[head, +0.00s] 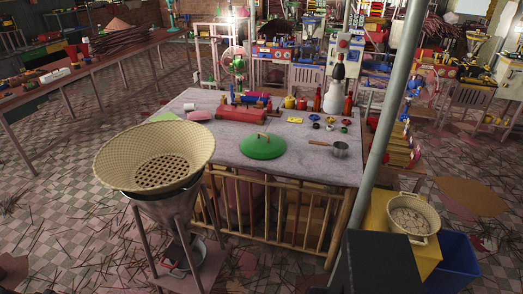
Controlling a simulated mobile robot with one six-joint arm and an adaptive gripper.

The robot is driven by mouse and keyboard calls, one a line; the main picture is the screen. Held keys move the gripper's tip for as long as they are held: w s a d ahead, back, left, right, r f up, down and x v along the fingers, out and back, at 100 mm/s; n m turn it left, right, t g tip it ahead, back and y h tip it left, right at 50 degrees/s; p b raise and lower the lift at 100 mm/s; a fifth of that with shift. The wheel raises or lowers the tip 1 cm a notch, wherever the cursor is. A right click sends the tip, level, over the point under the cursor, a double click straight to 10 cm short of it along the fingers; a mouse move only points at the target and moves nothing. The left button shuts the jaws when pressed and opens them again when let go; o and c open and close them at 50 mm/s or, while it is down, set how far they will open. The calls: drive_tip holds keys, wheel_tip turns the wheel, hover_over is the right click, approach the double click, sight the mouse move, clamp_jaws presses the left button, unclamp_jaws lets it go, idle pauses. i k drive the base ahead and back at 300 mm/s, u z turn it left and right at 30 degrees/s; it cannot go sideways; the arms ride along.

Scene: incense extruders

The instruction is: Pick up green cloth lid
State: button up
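The green lid (262,147) lies flat on the grey-topped table, near its front edge. It is round, with a small light-brown handle standing on its top. From here I cannot tell whether it is made of cloth. Nothing covers it. My gripper is not in view.
A large woven basket (155,155) on a metal funnel stand is at the front left. A grey pole (388,110) stands at the right.

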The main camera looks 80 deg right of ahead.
sight(260, 146)
drive_tip(key=u, duration=0.1)
drive_tip(key=k, duration=1.8)
drive_tip(key=z, duration=1.85)
drive_tip(key=i, duration=0.5)
drive_tip(key=u, duration=0.25)
